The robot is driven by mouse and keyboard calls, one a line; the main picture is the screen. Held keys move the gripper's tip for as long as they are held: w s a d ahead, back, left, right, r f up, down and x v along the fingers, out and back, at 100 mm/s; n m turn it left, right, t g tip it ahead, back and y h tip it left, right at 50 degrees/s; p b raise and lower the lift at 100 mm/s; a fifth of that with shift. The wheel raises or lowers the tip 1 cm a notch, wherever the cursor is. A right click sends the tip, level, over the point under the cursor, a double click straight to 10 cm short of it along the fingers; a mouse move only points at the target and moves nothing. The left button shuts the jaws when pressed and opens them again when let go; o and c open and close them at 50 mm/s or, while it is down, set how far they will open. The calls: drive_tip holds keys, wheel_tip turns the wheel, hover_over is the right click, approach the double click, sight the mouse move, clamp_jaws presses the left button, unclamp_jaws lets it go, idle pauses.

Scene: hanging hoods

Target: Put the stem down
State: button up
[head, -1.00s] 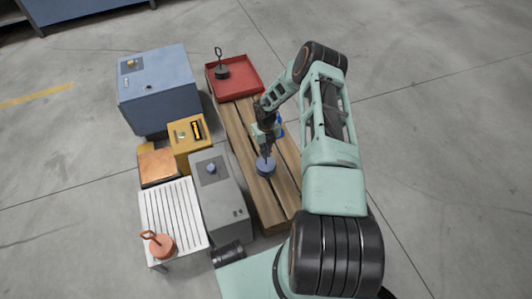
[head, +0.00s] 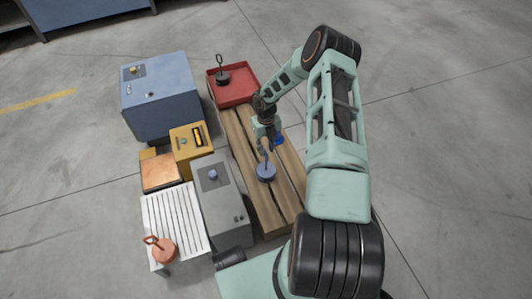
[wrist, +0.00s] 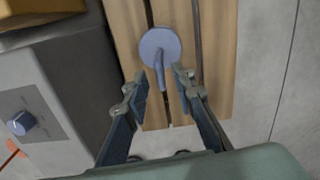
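The blue-grey stem (head: 265,172), a round disc with an upright handle, stands on the wooden slatted bench (head: 250,195). In the wrist view the stem (wrist: 160,46) rests flat on the planks, its handle pointing back between my fingers. My gripper (head: 266,147) is just above the handle. Its fingers (wrist: 162,78) are apart, with a gap visible on both sides of the handle. A similar dark stem (head: 222,76) stands in the red tray (head: 238,99). A similar orange stem (head: 164,250) stands on the white slatted table (head: 178,212).
Left of the bench stand a grey box with a blue knob (head: 222,205), a yellow box (head: 190,150), a copper-topped block (head: 160,172) and a large blue cabinet (head: 160,95). A blue item (head: 279,140) behind my gripper is partly hidden. Open floor lies to the right.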

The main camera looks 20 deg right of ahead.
wheel_tip(320, 180, up, 4)
drive_tip(key=shift+r+p, duration=0.1)
drive_tip(key=shift+p, duration=0.35)
